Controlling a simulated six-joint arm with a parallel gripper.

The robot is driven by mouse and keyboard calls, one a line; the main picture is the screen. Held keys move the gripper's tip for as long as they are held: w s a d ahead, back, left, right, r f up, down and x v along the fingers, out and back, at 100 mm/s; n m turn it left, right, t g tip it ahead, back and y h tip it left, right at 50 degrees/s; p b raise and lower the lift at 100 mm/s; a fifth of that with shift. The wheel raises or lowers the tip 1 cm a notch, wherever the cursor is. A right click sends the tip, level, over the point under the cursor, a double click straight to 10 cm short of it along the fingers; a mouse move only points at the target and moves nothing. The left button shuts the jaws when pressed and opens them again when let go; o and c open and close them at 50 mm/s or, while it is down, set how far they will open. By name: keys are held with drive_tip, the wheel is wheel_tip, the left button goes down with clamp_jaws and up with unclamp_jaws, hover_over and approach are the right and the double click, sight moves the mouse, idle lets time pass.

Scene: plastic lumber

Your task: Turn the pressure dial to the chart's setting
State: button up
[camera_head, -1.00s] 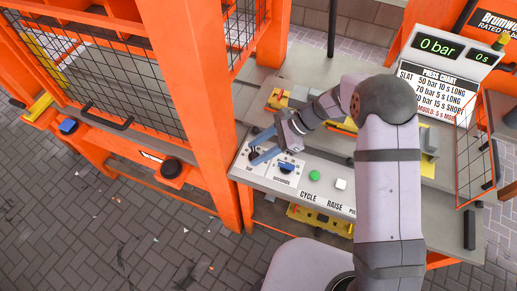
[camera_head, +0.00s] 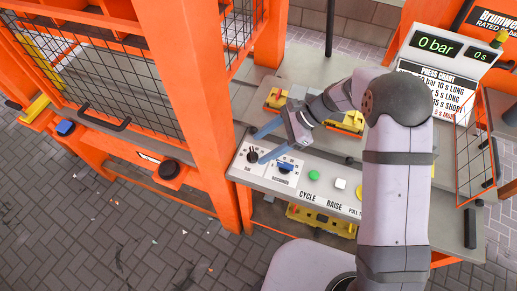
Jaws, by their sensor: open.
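The black pressure dial (camera_head: 252,156) sits on a white plate at the left end of the sloped control panel. My gripper (camera_head: 256,150) is open, its two blue fingers reaching down-left over the panel, one tip above the dial and one just below it in the picture. Whether they touch the dial cannot be told. The blue-topped seconds dial (camera_head: 286,167) is just right of it. The press chart (camera_head: 452,90) stands at the upper right, its left part hidden by my arm; lines ending "10 S LONG", "5 S LONG" and "15 S SHORT" show. The display (camera_head: 436,45) reads 0 bar.
A green button (camera_head: 313,175), a white button (camera_head: 340,184) and a yellow button line the panel to the right. An orange frame post (camera_head: 205,110) stands close left of the panel. Yellow-orange parts (camera_head: 277,98) lie behind it. An orange mesh guard (camera_head: 476,155) stands at right.

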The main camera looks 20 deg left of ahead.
drive_tip(key=shift+b+v, duration=0.3)
drive_tip(key=shift+v, duration=1.7)
drive_tip(key=shift+d, duration=0.15)
drive_tip(key=s+d+r+n+t+h, duration=0.1)
drive_tip(key=s+d+n+h, duration=0.3)
drive_tip(key=d, duration=1)
drive_tip(key=s+d+r+n+t+h, duration=0.2)
drive_tip(key=s+d+n, duration=0.6)
drive_tip(key=d, duration=0.5)
drive_tip(key=shift+s+d+t+h+p, duration=0.4)
drive_tip(key=shift+s+t+h, duration=0.35)
drive_tip(key=shift+h, duration=0.15)
drive_tip(key=shift+r, duration=0.15)
